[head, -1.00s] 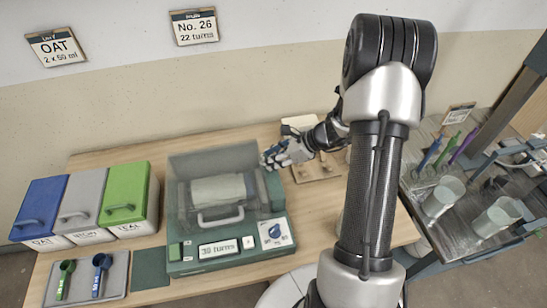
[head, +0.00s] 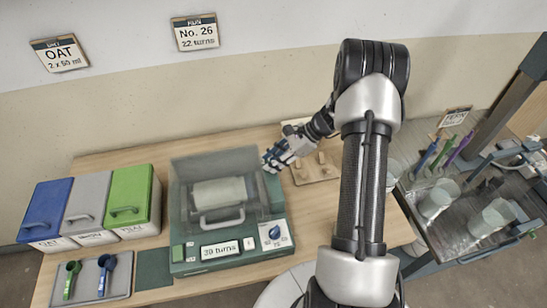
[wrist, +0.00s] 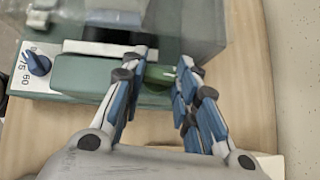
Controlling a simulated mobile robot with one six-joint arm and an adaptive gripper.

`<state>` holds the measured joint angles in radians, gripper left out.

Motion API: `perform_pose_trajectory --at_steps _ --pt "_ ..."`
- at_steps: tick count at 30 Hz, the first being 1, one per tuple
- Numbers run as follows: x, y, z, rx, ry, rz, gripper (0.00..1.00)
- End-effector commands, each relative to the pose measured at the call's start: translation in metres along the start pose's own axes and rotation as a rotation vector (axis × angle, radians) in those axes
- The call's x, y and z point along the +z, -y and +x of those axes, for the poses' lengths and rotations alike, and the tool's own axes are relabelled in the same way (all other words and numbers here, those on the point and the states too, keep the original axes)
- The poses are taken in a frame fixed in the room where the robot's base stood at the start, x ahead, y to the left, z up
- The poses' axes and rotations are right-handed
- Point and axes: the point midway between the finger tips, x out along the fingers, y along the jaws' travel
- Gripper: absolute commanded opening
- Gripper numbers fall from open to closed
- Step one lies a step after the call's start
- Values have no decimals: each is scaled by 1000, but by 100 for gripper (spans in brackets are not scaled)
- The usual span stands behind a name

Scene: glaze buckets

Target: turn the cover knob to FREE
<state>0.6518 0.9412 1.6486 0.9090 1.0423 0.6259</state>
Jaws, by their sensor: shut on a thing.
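The green machine (head: 190,262) stands on the wooden table with its clear cover (head: 215,165) down over a pale roll. My gripper (head: 274,161) is at the machine's right rear side. In the wrist view my gripper (wrist: 163,72) has its fingers on either side of a green knob (wrist: 158,75), the cover knob by its place, and is shut on it. In the head view my fingers hide this knob. I cannot read any FREE mark or the knob's setting. A separate blue dial (head: 275,231) is on the machine's front; it also shows in the wrist view (wrist: 38,62).
Blue (head: 45,207), grey (head: 86,203) and green (head: 128,196) lidded bins stand left of the machine. A tray (head: 110,289) with two scoops lies in front of them. Clear beakers stand on the right bench.

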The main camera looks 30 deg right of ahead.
Motion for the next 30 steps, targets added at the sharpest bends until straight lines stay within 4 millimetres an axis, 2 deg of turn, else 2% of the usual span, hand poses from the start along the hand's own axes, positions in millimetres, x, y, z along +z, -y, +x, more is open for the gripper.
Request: perform_pose_trajectory --at_steps 18,30 --pt "0 8 3 392 -1 -394 4" --pt "2 10 4 526 0 -525 4"
